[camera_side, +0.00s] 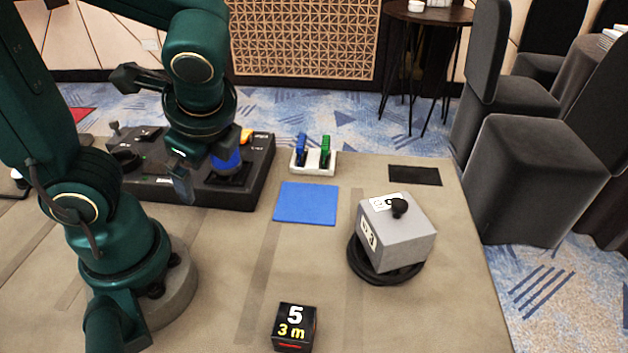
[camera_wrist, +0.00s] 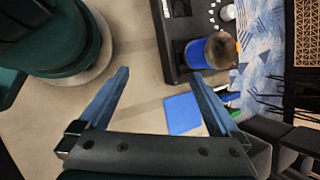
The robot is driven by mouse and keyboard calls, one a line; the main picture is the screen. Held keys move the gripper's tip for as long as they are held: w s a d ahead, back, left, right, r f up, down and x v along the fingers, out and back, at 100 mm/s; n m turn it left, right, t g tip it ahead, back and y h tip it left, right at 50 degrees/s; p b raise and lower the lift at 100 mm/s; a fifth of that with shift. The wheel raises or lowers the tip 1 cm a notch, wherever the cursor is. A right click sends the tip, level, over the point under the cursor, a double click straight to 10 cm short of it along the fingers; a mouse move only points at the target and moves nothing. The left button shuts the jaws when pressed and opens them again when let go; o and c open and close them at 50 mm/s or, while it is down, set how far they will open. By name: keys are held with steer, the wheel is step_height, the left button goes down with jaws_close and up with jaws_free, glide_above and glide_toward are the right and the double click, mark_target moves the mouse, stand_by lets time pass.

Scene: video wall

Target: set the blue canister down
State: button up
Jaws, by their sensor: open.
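The blue canister (camera_wrist: 206,53) has an orange-brown top and stands at the right end of the dark control console (camera_side: 258,165). In the side view the canister (camera_side: 227,161) is partly covered by my gripper. My gripper (camera_wrist: 158,76) is open and empty, its fingers apart from the canister. In the side view my gripper (camera_side: 184,182) hangs over the console, in front and to the left of the canister; one finger is hard to make out. A flat blue square pad (camera_side: 306,203) lies bare on the table, right of the console.
A white holder (camera_side: 314,169) with a blue and a green piece stands behind the pad. A grey box (camera_side: 399,235) with a black knob sits on a black coil at right. A black cube (camera_side: 294,327) marked 5 and 3 m is in front. The table between is clear.

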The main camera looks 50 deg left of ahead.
steer(key=w+d+r+n+t+h, duration=0.2)
steer(key=d+n+t+h, duration=0.3)
steer(key=n, duration=0.6)
steer(key=shift+d+r+n+h, duration=0.3)
steer(key=shift+r+h, duration=0.2)
steer(key=shift+r, duration=0.05)
